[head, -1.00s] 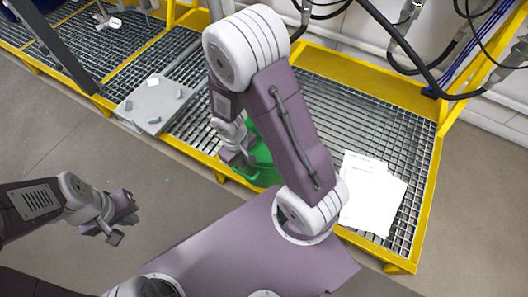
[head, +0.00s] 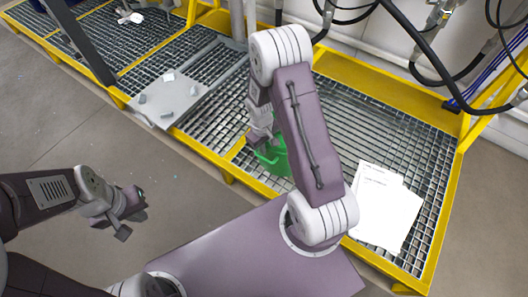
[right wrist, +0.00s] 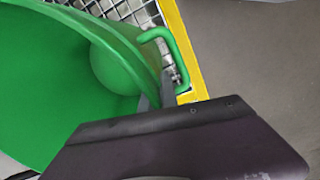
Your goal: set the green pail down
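The green pail (head: 278,160) is at the near edge of the grated platform, partly hidden behind my right arm in the head view. In the right wrist view the pail (right wrist: 40,70) fills the left side, its open inside showing, with a green loop handle (right wrist: 168,45) beside the rim. My right gripper (head: 262,146) is at the pail's near-left side. In the wrist view its grey fingers (right wrist: 164,92) close on the pail at the rim by the handle. Whether the pail's bottom touches the grating is hidden. My left gripper (head: 128,212) hangs apart over the floor; its finger opening is unclear.
The grating (head: 345,120) has a yellow frame (head: 440,225). White papers (head: 385,208) lie on its right part. A grey plate with blocks (head: 165,100) lies to the left. Hoses and cables (head: 400,30) hang along the back. Grating between pail and papers looks clear.

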